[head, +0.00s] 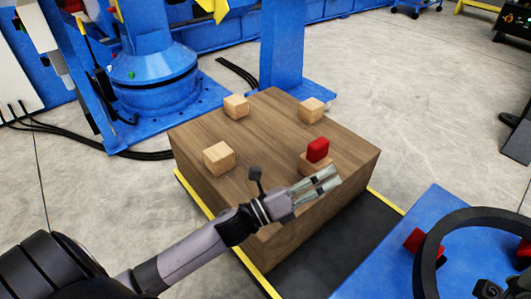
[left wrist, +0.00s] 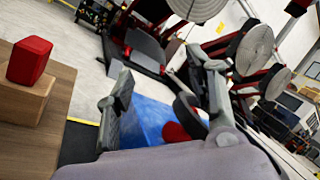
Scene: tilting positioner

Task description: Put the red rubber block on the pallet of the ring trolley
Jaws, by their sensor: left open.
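The red rubber block (head: 318,149) sits on a small wooden block (head: 313,164) near the front right of a large wooden box. In the left wrist view, the red block (left wrist: 29,60) is at the left edge on its wooden block (left wrist: 24,100), outside the jaws. My left gripper (head: 318,184) is open and empty, just in front of that block in the head view. Its spread fingers (left wrist: 165,100) show in the wrist view. A blue platform (head: 385,247) with a black ring (head: 432,240), seemingly the ring trolley, is cut off at lower right. My right gripper is out of view.
The wooden box (head: 350,150) also carries three more small wooden blocks (head: 218,158). Red pieces (head: 415,240) show by the black ring. A blue machine (head: 155,80) stands behind the box at left. The concrete floor (head: 420,130) at right is largely clear.

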